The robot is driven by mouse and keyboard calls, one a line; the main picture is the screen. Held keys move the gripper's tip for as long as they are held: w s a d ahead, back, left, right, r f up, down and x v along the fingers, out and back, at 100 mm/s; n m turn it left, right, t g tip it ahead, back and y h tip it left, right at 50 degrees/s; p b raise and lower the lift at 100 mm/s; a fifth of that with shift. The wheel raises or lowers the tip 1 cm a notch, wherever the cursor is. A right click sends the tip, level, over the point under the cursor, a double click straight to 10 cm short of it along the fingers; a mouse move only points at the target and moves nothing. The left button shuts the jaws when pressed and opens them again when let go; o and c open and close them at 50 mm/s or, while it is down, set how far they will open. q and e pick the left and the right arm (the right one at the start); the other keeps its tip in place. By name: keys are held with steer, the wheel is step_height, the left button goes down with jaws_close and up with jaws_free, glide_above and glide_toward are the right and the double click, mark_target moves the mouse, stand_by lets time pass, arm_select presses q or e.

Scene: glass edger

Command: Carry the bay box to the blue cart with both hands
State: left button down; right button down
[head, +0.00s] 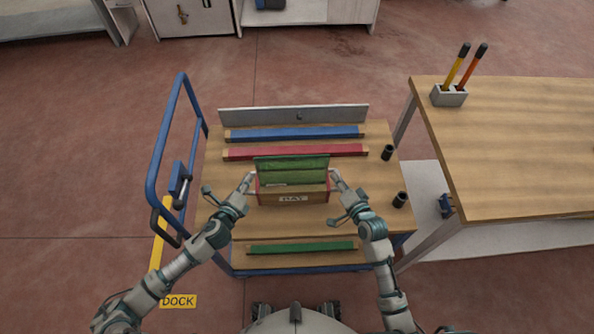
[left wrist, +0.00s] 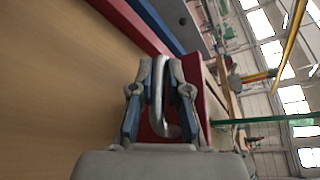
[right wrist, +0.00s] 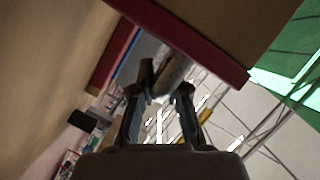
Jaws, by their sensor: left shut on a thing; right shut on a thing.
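The bay box (head: 292,199) has a brown front labelled "BAY", red ends and green contents. It is over the middle of the wooden deck of the blue cart (head: 225,200); I cannot tell whether it touches the deck. My left gripper (head: 250,182) is shut on the box's left handle, a grey bar that shows in the left wrist view (left wrist: 160,98). My right gripper (head: 337,181) is at the right end, shut on that side's handle. In the right wrist view the box's brown and red side (right wrist: 215,50) fills the top.
Blue (head: 295,133), red (head: 295,152) and green (head: 302,247) strips lie across the deck, with a grey plate (head: 293,115) behind. Two black cups (head: 388,152) stand at the right. A wooden table (head: 520,150) with a tool holder (head: 449,96) stands right. The cart's blue handle (head: 153,165) rises left.

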steer(key=shift+a, duration=0.1)
